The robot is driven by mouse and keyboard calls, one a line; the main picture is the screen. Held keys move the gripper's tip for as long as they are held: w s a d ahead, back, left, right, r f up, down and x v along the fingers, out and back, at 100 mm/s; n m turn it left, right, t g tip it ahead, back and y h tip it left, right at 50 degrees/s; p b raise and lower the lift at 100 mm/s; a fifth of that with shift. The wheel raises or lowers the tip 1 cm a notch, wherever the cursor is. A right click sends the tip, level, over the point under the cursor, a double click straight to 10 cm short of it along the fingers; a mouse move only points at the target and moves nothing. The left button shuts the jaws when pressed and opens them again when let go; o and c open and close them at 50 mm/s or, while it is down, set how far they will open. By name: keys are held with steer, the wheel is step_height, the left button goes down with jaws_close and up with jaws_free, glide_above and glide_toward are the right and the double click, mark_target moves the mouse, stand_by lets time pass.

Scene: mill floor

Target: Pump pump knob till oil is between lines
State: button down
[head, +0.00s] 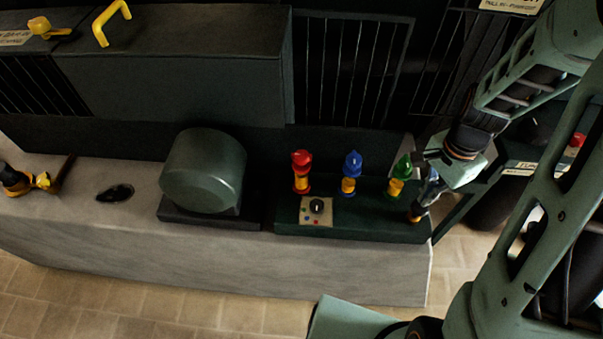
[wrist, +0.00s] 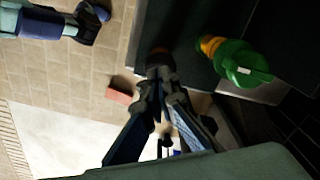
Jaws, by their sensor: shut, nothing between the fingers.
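A dark green box (head: 350,228) sits on the grey plinth. It carries three capped units with amber bodies: red (head: 302,172), blue (head: 350,172) and green (head: 400,174). The green one also shows in the wrist view (wrist: 240,66). My gripper (head: 418,211) is at the box's right end, just right of the green unit and apart from it. In the wrist view its fingers (wrist: 160,72) are shut and hold nothing. A small dark brown round thing (wrist: 159,54) shows at the fingertips; I cannot tell whether they touch it. Oil levels and lines are too small to read.
A large round grey-green housing (head: 203,170) stands left of the box. A reddish block (wrist: 118,96) shows on the tiled floor in the wrist view. Open floor lies in front of the plinth.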

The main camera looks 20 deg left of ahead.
steer(key=shift+f, duration=0.15)
steer(key=shift+f+b, duration=1.8)
steer(key=shift+f, duration=0.35)
steer(key=shift+r, duration=0.1)
steer(key=shift+r+p, duration=1.85)
steer(key=shift+r, duration=0.35)
steer(key=shift+r, duration=0.1)
step_height(320, 180, up, 5)
steer(key=p, duration=0.4)
